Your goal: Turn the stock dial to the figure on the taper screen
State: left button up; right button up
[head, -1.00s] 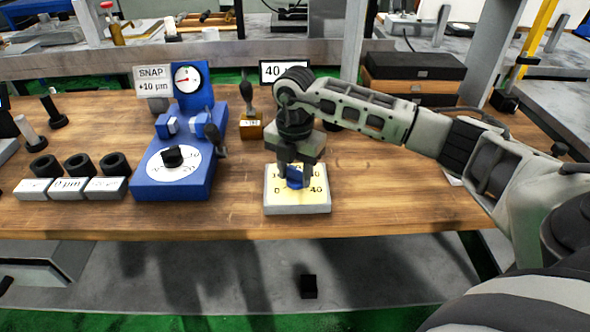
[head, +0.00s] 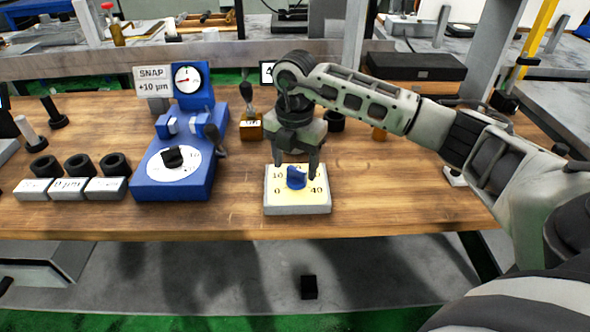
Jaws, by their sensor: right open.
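The stock dial (head: 272,204) is a pale box with a yellow face on the front part of the bench; figures 0 and 40 can be read on it. Its blue knob (head: 296,179) sits mid-face; where its pointer aims is too small to tell. My right gripper (head: 295,170) is open and empty just above and behind the knob, its fingers apart on either side. The taper screen (head: 265,73) is a black-framed white sign behind; my right arm covers most of it, leaving only a first figure that looks like 4. My left gripper is not in view.
Left of the dial stands a blue gauge stand (head: 172,192) with its own round dial and a SNAP +10 µm card (head: 153,81). A dark box (head: 415,66) lies behind.

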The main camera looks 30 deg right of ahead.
aim_at(295, 171)
notch_tip(295, 171, up, 13)
jog(key=shift+r, duration=0.15)
dwell(0.5)
